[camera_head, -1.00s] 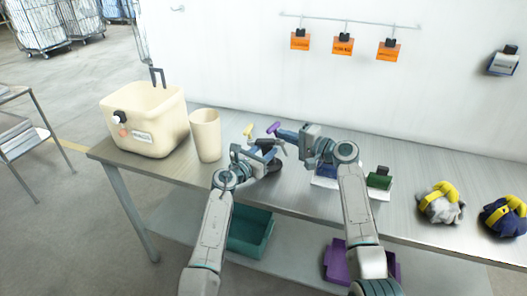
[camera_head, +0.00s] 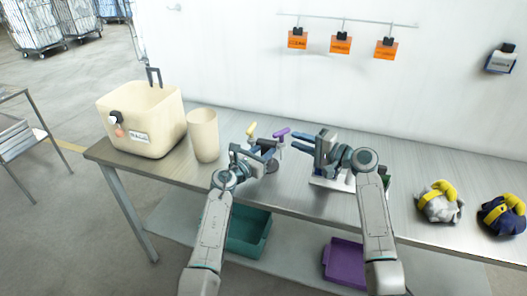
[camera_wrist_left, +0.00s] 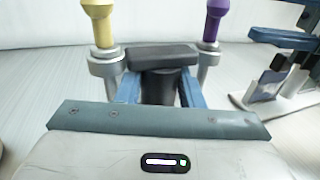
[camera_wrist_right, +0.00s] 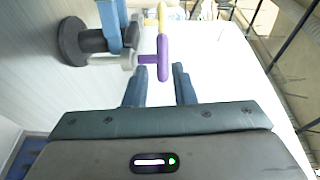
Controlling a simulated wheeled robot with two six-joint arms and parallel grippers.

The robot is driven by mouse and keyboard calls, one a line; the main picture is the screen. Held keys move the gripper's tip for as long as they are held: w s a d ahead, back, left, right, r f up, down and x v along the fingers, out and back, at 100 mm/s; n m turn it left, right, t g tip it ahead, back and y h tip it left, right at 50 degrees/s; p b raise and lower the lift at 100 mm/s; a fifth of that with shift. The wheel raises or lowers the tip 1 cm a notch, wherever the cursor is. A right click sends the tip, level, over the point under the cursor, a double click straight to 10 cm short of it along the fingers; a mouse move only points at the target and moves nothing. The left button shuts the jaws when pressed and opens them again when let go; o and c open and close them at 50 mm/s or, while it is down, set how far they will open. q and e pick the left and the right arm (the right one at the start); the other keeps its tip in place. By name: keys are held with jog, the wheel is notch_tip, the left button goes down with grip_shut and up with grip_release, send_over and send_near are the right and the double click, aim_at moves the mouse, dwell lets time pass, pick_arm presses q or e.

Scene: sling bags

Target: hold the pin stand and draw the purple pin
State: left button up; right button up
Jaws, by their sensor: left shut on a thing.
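The pin stand (camera_wrist_left: 158,84) is a dark post with a grey ring on each side; its round dark base (camera_wrist_right: 80,42) shows in the right wrist view. A yellow pin (camera_wrist_left: 100,22) is in the left ring and a purple pin (camera_wrist_left: 212,22) is in the right ring, both upright. The purple pin's T-shaped handle (camera_head: 281,132) shows in the head view. My left gripper (camera_head: 264,153) is shut on the stand's post. My right gripper (camera_head: 294,143) is open and empty, just right of the purple handle, which lies ahead of its fingertips in the right wrist view (camera_wrist_right: 163,57).
A beige tub (camera_head: 150,125) and a beige cup (camera_head: 203,136) stand left on the table. Two yellow-handled bundles (camera_head: 439,203) lie at the right. A white-based holder (camera_head: 325,182) is partly hidden behind my right arm. Teal (camera_head: 247,232) and purple (camera_head: 345,263) bins are below.

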jog(key=v, duration=0.6)
jog(key=shift+d+r, duration=0.15)
jog(key=shift+r, duration=0.15)
jog(key=shift+s, duration=0.15)
